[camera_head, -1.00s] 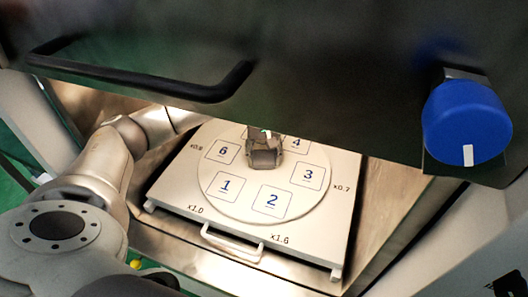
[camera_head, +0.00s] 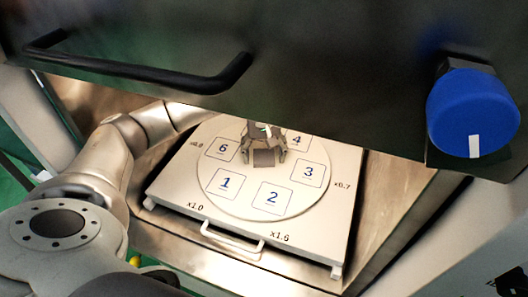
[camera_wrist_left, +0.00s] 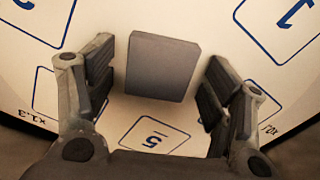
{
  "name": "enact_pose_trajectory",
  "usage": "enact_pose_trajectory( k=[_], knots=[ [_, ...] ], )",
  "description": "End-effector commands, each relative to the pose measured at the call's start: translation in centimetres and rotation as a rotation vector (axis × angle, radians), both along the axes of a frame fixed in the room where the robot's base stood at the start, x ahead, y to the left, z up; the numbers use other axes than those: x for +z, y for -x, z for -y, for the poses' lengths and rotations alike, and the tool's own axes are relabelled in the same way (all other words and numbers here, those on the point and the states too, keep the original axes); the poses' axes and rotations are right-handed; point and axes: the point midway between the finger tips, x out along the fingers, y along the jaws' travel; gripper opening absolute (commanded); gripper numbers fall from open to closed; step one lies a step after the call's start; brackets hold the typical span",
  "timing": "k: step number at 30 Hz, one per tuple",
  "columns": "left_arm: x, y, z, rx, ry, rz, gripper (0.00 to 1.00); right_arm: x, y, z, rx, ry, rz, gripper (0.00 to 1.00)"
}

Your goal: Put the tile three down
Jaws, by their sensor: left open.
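The dark grey tile (camera_head: 264,158) is near the middle of the round white turntable (camera_head: 240,200), off the marked square 3 (camera_head: 308,172), which is to its right. No number shows on its visible face. My left gripper (camera_head: 264,150) is open around the tile, a finger on each side. In the left wrist view, the tile (camera_wrist_left: 162,67) is between the spread fingers (camera_wrist_left: 158,85), with a gap on both sides. I cannot tell whether its lower edge touches the turntable.
Squares 1 (camera_head: 225,183), 2 (camera_head: 271,197), 4 (camera_head: 296,140) and 6 (camera_head: 222,148) ring the turntable. The dark panel with a black handle (camera_head: 140,66) and blue knob (camera_head: 473,114) hangs over it. A white tray handle (camera_head: 232,239) sticks out in front.

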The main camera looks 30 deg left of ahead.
Motion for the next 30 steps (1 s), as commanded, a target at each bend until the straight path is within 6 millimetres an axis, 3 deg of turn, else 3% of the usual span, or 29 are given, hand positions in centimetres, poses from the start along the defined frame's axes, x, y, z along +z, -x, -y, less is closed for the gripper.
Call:
enact_pose_trajectory(
  k=[3,5,18,24,30],
  knots=[
    [0.9,0.0,0.0,0.0,0.0,0.0,0.75,0.9,0.0,0.0,0.0,0.0,0.0,0.0],
    [1.6,-0.2,0.0,0.0,0.0,0.006,0.75,0.1,0.0,0.0,0.0,0.0,0.0,0.0],
    [10.5,-0.1,0.0,-0.001,0.0,0.004,0.75,-1.5,0.0,-0.2,-0.001,-0.002,0.001,0.0],
    [12.3,-0.1,0.0,0.001,0.0,0.0,0.75,-1.7,0.0,-0.2,-0.001,-0.002,0.001,0.0],
    [12.6,0.0,0.0,0.0,0.001,0.001,0.75,-1.6,0.0,-0.2,-0.001,-0.002,0.001,0.0]
  ],
)
